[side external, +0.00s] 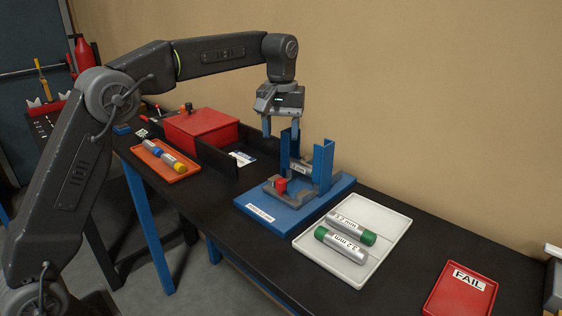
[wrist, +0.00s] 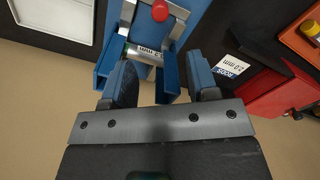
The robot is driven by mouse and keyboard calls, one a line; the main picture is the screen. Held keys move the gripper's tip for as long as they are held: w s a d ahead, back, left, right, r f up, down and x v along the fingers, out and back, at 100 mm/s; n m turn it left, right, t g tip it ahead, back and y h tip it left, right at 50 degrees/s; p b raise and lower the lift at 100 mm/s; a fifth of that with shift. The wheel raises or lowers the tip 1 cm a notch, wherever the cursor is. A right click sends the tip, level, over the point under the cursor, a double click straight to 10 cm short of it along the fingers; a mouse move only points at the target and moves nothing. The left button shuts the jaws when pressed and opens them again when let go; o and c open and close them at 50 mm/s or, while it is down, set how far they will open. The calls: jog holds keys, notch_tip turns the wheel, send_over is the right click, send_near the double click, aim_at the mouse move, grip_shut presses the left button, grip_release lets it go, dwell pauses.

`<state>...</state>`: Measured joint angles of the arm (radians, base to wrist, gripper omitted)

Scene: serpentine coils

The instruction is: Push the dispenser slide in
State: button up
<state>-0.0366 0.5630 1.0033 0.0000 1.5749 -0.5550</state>
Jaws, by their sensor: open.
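The dispenser (side external: 322,165) is a blue base with upright blue channel walls. A grey slide with a red knob (side external: 281,184) sits at its front. In the wrist view the red knob (wrist: 160,11) shows at the top. A silver labelled cylinder (side external: 300,168) lies low between the channel walls; it also shows in the wrist view (wrist: 146,54). My gripper (side external: 281,134) is open and empty, fingers pointing down, above and behind the dispenser. In the wrist view its two fingers (wrist: 163,82) are spread apart. I cannot tell whether a finger touches the channel.
A white tray (side external: 385,225) with two green-capped cylinders (side external: 345,242) stands right of the dispenser. A red FAIL tray (side external: 460,290) is at the far right. An orange tray (side external: 155,168) with cylinders and a red box (side external: 200,132) are at the left. Black walls stand beside the box.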

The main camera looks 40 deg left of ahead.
aim_at(281, 180)
notch_tip(281, 180, down, 14)
jog(key=n, duration=0.4)
jog(key=shift+r, duration=0.1)
dwell(0.3)
grip_shut()
dwell(0.4)
